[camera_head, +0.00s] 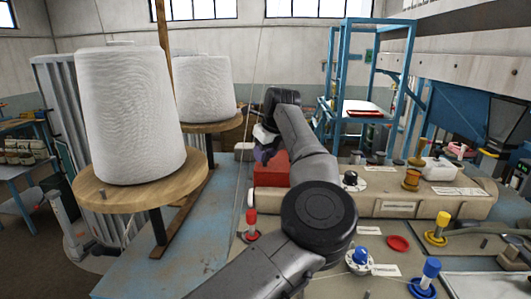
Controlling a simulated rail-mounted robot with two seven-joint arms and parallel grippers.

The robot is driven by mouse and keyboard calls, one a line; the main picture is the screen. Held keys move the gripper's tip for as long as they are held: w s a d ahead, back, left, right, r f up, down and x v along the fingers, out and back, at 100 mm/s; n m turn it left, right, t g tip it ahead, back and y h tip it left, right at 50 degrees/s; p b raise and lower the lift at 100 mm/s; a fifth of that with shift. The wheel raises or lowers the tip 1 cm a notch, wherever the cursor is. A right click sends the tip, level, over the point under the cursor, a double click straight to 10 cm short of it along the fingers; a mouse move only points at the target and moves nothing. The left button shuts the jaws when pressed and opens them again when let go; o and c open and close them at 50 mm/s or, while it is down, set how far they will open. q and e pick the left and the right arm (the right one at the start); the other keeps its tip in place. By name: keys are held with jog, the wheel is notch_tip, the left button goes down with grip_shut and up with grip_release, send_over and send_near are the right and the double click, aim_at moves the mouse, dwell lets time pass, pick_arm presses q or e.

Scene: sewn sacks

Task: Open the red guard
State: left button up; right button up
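The red guard (268,173) is a red, box-like cover near the middle of the camera_head view, at the left end of the beige machine. My arm hides its right side. My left gripper (264,151) is at the guard's upper left edge, pointing down, small and dark. I cannot tell whether it touches the guard, and its fingers are too small and shaded to show whether they are open or shut. My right gripper is not in view.
Large white thread cones (132,115) stand on round wooden discs at the left. A blue frame rack (360,70) stands behind. The blue table (185,247) has bare room.

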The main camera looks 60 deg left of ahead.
pick_arm(q)
grip_shut()
jog(key=shift+r, duration=0.1)
jog(key=shift+w+d+r+g+y+p, duration=0.15)
jog(key=shift+w+r+g+y+p, duration=0.15)
jog(key=shift+r+p, duration=0.25)
jog(key=shift+w+d+r+g+y+p, duration=0.1)
jog(key=shift+r+g+y+p, duration=0.1)
jog(key=shift+r+g+p, duration=0.25)
jog(key=shift+w+d+r+m+g+y+p, duration=0.15)
jog(key=shift+w+d+r+g+y+p, duration=0.2)
jog(key=shift+r+p, duration=0.2)
jog(key=shift+w+d+r+m+g+y+p, duration=0.15)
jog(key=shift+w+r+g+y+p, duration=0.1)
jog(key=shift+r+g+p, duration=0.3)
jog(key=shift+w+d+r+g+y+p, duration=0.35)
jog(key=shift+w+r+g+y+p, duration=0.2)
jog(key=shift+p, duration=0.35)
jog(key=shift+w+d+r+m+g+y+p, duration=0.3)
jog(key=shift+w+d+r+g+y+p, duration=0.1)
jog(key=shift+w+p, duration=0.15)
jog(key=shift+f, duration=0.1)
